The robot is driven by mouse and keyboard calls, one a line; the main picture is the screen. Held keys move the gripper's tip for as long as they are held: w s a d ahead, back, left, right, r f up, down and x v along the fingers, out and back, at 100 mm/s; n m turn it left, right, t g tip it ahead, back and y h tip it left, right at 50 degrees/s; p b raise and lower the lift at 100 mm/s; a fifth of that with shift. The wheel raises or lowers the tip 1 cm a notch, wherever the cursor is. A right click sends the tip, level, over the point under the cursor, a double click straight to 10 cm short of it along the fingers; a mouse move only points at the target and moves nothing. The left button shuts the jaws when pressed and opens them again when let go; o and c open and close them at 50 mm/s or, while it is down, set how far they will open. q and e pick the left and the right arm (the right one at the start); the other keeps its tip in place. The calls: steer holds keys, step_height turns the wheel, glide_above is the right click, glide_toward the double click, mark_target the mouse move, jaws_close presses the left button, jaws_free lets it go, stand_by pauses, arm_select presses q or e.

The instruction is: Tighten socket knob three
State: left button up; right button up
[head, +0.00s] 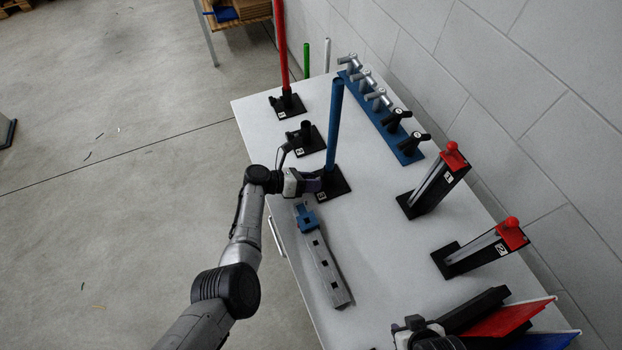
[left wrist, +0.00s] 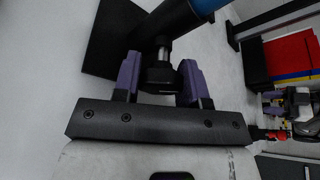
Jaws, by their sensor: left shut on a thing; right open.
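Socket three, a black base with a white label (head: 338,184), stands at the middle of the table's left side. A blue tube (head: 335,120) stands upright in it. My left gripper (head: 314,184) reaches it from the left. In the left wrist view its purple fingers (left wrist: 160,82) sit on both sides of the black knob (left wrist: 160,73) and are shut on it. The knob's metal stem (left wrist: 163,53) runs toward the socket. The head view hides the knob behind the gripper. My right gripper shows in the left wrist view (left wrist: 272,102), open, away from the socket.
Socket two (head: 307,140) is empty; a red tube (head: 281,45) stands in the far socket. A grey bar with a blue block (head: 326,265) lies nearby. A blue rack (head: 400,145) of handles and two red-topped stands (head: 437,187) are on the right, near the wall.

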arm_select(q)
steer(key=shift+r+m+t+y+p, duration=0.3)
steer(key=shift+m+t+p, duration=0.3)
steer(key=shift+m+p, duration=0.2)
steer(key=shift+f+m+t+p, duration=0.25)
steer(key=shift+m+t+p, duration=0.05)
steer(key=shift+m, duration=0.3)
arm_select(e)
steer(key=shift+r, duration=1.65)
arm_select(q)
steer(key=o, duration=0.7)
steer(key=shift+c, duration=0.2)
steer(key=p+v, duration=0.4)
steer(key=v, duration=0.8)
steer(key=shift+s+a+r, duration=0.1)
steer(key=shift+a+r, duration=0.1)
steer(key=shift+r, duration=0.1)
steer(key=shift+s+a+r, duration=0.2)
steer(key=shift+a, duration=0.3)
arm_select(e)
step_height(320, 180, up, 4)
steer(key=shift+r, duration=0.1)
